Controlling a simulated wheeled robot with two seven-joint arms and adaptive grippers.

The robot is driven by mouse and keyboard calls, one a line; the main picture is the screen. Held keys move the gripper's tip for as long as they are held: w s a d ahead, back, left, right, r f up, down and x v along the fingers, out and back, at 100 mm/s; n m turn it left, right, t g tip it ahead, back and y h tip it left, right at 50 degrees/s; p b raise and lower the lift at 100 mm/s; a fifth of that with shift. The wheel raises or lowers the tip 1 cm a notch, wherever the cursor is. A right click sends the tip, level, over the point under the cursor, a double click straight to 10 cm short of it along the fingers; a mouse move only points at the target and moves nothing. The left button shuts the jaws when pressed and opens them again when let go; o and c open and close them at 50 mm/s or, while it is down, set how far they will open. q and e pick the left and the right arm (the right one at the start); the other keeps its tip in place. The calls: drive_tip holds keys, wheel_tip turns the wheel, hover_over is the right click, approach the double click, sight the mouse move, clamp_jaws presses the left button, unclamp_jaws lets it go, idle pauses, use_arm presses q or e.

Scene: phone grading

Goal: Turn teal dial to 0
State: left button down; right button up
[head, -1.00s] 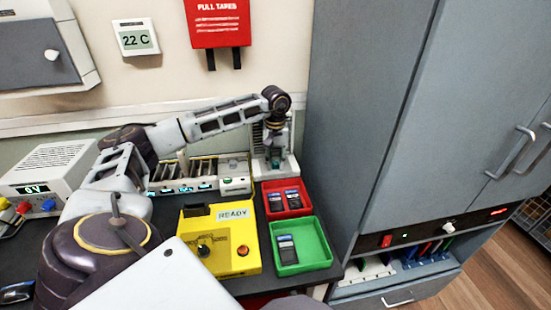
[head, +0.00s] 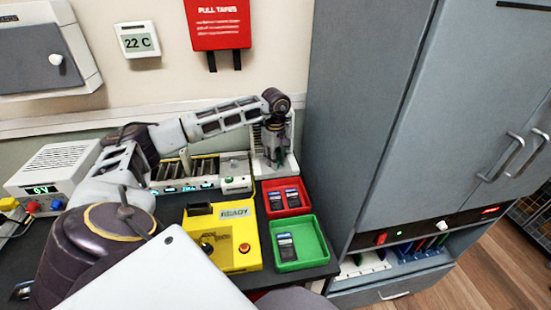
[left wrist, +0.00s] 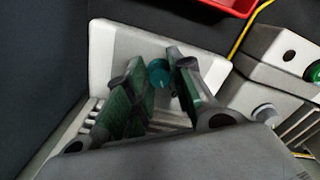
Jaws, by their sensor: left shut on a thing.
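The teal dial (left wrist: 158,72) sits on a pale device (left wrist: 105,50) and shows between the two green-padded fingers of my left gripper (left wrist: 157,85) in the left wrist view. The gripper is shut on the dial. In the head view my left gripper (head: 276,158) points down at the pale upright device (head: 259,160) behind the red tray and covers the dial. The dial's marking and pointer cannot be read. My right gripper is not in view.
A red tray (head: 265,201) with phones and a green tray (head: 314,232) with one phone stand in front. A yellow READY box (head: 230,240) and a slotted rack (head: 190,185) are to the left. A grey cabinet (head: 370,130) closes off the right.

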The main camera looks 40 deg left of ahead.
use_arm(q)
drive_tip(key=shift+n, duration=1.1)
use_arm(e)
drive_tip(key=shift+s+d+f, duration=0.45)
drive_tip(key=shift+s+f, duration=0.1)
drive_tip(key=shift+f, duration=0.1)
use_arm(q)
drive_tip(key=shift+p, duration=0.3)
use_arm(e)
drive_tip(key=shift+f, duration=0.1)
use_arm(q)
drive_tip(key=c, duration=1.2)
unclamp_jaws()
drive_tip(key=shift+r, duration=6)
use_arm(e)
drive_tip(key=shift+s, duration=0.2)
